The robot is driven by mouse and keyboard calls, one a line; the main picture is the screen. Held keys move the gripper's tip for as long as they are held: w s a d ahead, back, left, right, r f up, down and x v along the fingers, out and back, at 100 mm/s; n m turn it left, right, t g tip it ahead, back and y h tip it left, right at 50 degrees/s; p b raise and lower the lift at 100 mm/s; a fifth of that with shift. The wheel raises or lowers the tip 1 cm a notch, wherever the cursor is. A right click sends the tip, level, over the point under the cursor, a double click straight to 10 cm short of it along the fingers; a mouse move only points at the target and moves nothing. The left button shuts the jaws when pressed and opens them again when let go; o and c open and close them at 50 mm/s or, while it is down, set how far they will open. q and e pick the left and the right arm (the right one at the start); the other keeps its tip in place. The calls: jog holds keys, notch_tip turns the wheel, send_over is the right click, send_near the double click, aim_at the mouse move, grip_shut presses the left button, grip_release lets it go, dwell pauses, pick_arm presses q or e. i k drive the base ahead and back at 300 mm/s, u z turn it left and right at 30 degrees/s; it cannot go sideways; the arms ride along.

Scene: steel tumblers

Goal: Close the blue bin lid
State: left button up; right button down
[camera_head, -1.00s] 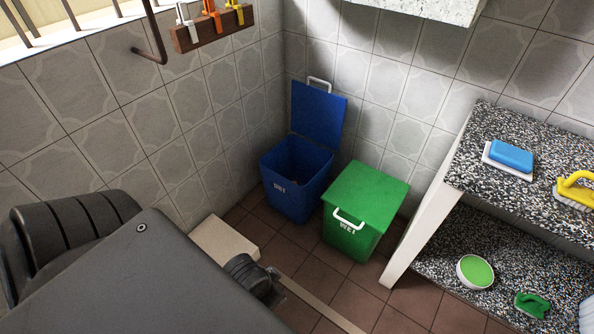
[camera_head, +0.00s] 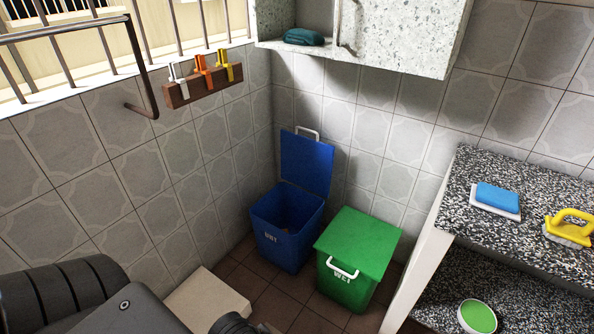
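The blue bin (camera_head: 288,240) stands in the corner on the tiled floor. Its blue lid (camera_head: 306,164) is raised upright at the back, leaning by the wall, with a white handle (camera_head: 307,132) at its top edge. The inside of the bin is dark, and what it holds is hard to make out. A dark part of my own body fills the lower left. Neither gripper's fingers show in the head view.
A green bin (camera_head: 352,262) with its lid shut stands close at the right of the blue bin. A speckled counter (camera_head: 520,216) is at the right. A pale low block (camera_head: 208,301) lies on the floor at front left. A cabinet (camera_head: 400,40) hangs above.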

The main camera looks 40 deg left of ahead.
aim_at(306, 162)
jog(key=u, duration=0.6)
jog(key=i, duration=1.3)
jog(key=z, duration=0.6)
